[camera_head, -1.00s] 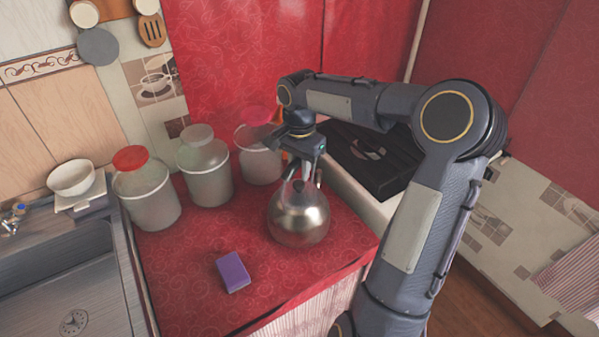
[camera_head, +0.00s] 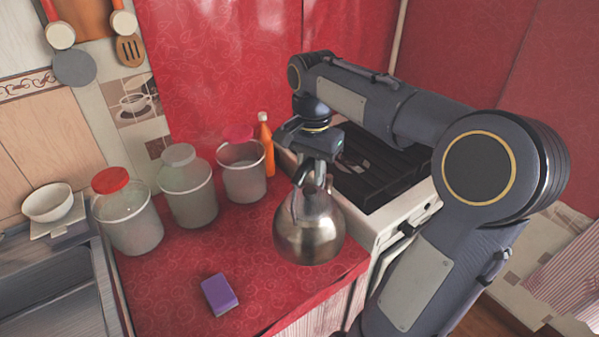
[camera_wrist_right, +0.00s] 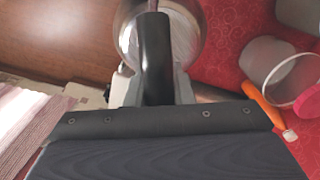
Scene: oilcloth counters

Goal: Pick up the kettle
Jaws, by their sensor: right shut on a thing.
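The kettle (camera_head: 309,234) is a round, shiny metal one with a dark handle on top. In the head view it hangs upright under my right gripper (camera_head: 312,183), near the front right corner of the red counter. My right gripper is shut on the kettle's handle (camera_wrist_right: 155,55), which runs between the fingers in the right wrist view. The kettle's metal body (camera_wrist_right: 185,35) shows behind the handle there. The kettle appears raised above the counter. My left gripper is not in view.
Several lidded clear jars (camera_head: 128,212) stand along the back of the red counter (camera_head: 185,270). An orange bottle (camera_head: 267,145) stands beside the stove (camera_head: 385,190). A purple sponge (camera_head: 219,294) lies at the front. A sink (camera_head: 55,290) is at the left.

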